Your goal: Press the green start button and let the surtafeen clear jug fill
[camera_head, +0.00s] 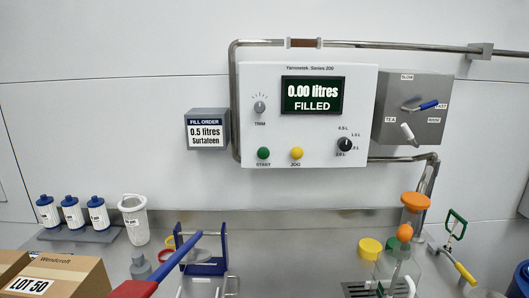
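The green START button (263,153) is at the lower left of the white control panel (310,120) on the back wall. The panel's display (313,95) reads 0.00 litres FILLED. A clear jug (384,268) stands at the right of the counter, below the pipe outlet with orange parts (415,201). I see no liquid in it, though its lower part is cut off by the frame edge. Neither of my grippers is in view.
A yellow JOG button (296,153) and a selector knob (345,144) are near START. The order sign (207,130) reads 0.5 litres Surtafeen. A lever box (412,110) is at right. Blue-capped bottles (72,212), a white jug (134,220) and a carton (62,278) are left.

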